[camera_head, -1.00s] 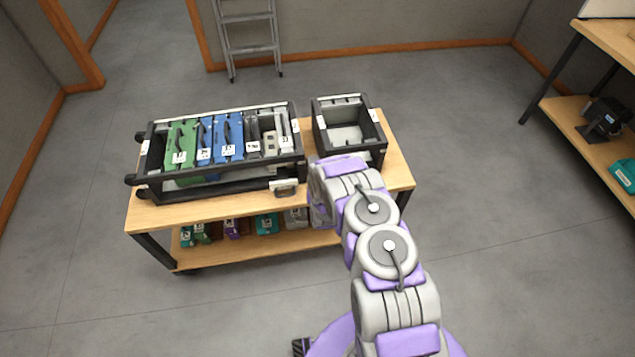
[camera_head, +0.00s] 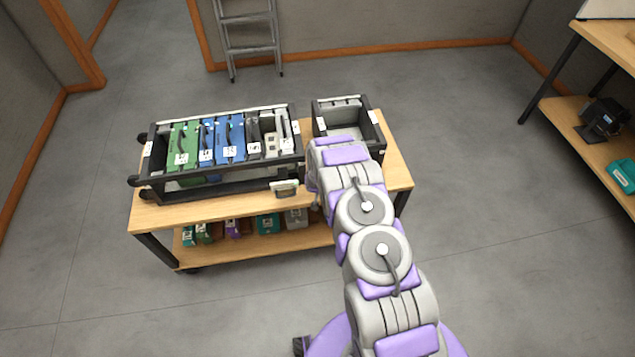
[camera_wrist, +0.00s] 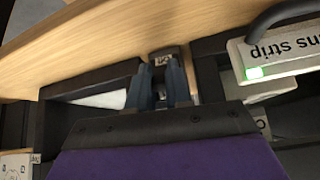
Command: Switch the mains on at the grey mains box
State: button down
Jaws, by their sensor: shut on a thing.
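In the wrist view, my gripper (camera_wrist: 160,86) is shut on a small grey part (camera_wrist: 164,60) with a pale label, beside a dark frame and the wood. I cannot tell whether this part is the switch of the mains box. A pale grey box labelled "mains strip" (camera_wrist: 290,50) is to its right, upside down, with a lit green lamp. What looks like the same box is at the front of the long rack (camera_head: 284,188) in the head view. There my arm hides the gripper at the small crate's front.
The long dark rack (camera_head: 215,187) holds green, blue and grey modules, some with small lit lamps. The small crate (camera_head: 318,124) stands to its right on the wooden trolley (camera_head: 232,211).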

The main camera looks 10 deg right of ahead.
jog(key=shift+w+r, duration=0.15)
jog(key=c, duration=1.1)
grip_release()
jog(key=p+v, duration=0.2)
jog(key=v, duration=1.5)
jog(key=shift+a, duration=0.1)
jog(key=s+a+r+n+g+y, duration=0.1)
jog(key=s+r+g, duration=0.1)
jog(key=s+r, duration=0.75)
jog(key=s+a+r+g, duration=0.15)
jog(key=s+r, duration=0.45)
jog(key=r, duration=0.7)
jog(key=s+d+r+g, duration=0.1)
jog(key=s+r, duration=0.3)
jog(key=s, duration=0.5)
jog(key=s+d+r+g, duration=0.1)
jog(key=s+r, duration=0.3)
jog(key=s, duration=0.6)
jog(key=s+d+r+g+b, duration=0.1)
jog(key=s+r+g, duration=0.2)
jog(key=s, duration=0.6)
jog(key=shift+s+d+r+n, duration=0.35)
jog(key=shift+d+r+n, duration=0.05)
jog(key=shift+r, duration=0.25)
